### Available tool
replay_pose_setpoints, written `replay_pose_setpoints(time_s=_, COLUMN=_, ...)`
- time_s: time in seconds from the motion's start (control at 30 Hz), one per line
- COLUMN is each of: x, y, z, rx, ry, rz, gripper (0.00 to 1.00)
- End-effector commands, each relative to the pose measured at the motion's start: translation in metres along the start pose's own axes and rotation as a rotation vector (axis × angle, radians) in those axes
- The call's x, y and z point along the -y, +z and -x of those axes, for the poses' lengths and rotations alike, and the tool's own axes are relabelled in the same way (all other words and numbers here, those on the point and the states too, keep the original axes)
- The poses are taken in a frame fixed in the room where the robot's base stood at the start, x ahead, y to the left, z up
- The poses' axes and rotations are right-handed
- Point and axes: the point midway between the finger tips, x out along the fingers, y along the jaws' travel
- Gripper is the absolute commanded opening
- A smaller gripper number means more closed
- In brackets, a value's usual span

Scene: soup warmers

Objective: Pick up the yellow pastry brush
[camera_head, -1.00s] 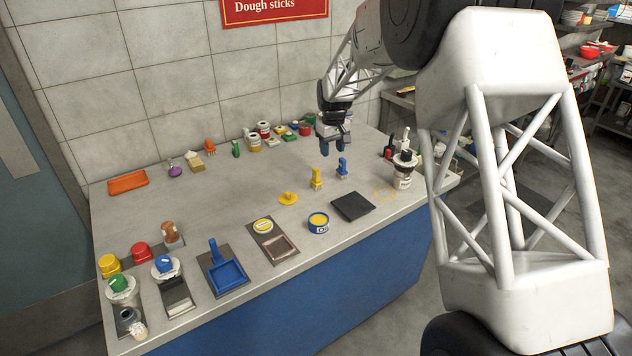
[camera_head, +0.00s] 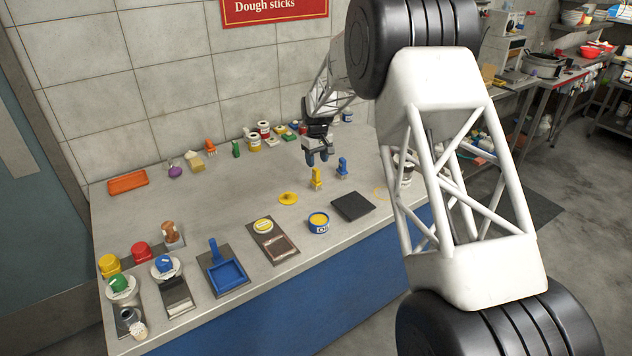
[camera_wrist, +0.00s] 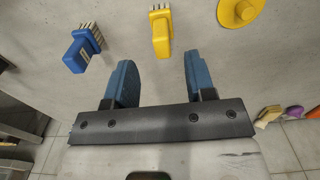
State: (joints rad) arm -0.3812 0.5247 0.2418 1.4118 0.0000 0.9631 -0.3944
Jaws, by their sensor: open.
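The yellow pastry brush (camera_head: 316,178) stands on the grey counter, with a blue brush (camera_head: 342,168) just to its right. In the wrist view the yellow brush (camera_wrist: 162,34) lies ahead of the gap between my fingers, its pale bristles toward the top. The blue brush (camera_wrist: 83,50) is at upper left there. My gripper (camera_head: 317,157) is open and empty, above and a little behind the yellow brush in the head view. In the wrist view its two blue fingers (camera_wrist: 157,72) are spread apart, and neither touches the brush.
A yellow round lid with a knob (camera_head: 288,198) lies left of the brush. A blue-and-yellow tin (camera_head: 318,222) and a black flat tray (camera_head: 353,207) are nearer the front edge. Several jars and small items line the back wall.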

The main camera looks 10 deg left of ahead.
Motion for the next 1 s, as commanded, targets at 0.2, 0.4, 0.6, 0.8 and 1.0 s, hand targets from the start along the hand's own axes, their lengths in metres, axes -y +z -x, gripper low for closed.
replay_pose_setpoints(time_s=0.2, x=0.0, y=0.0, z=-0.017, rx=0.001, ry=0.0, rz=0.0, gripper=0.5)
replay_pose_setpoints(time_s=0.4, x=0.0, y=0.0, z=-0.019, rx=0.0, ry=0.0, rz=0.0, gripper=0.5)
replay_pose_setpoints(time_s=0.6, x=0.0, y=0.0, z=-0.02, rx=0.0, ry=0.0, rz=0.0, gripper=0.5)
replay_pose_setpoints(time_s=0.8, x=0.001, y=-0.001, z=-0.033, rx=0.002, ry=-0.001, rz=0.0, gripper=0.5)
replay_pose_setpoints(time_s=1.0, x=0.003, y=-0.003, z=-0.057, rx=0.002, ry=-0.001, rz=0.0, gripper=0.5)
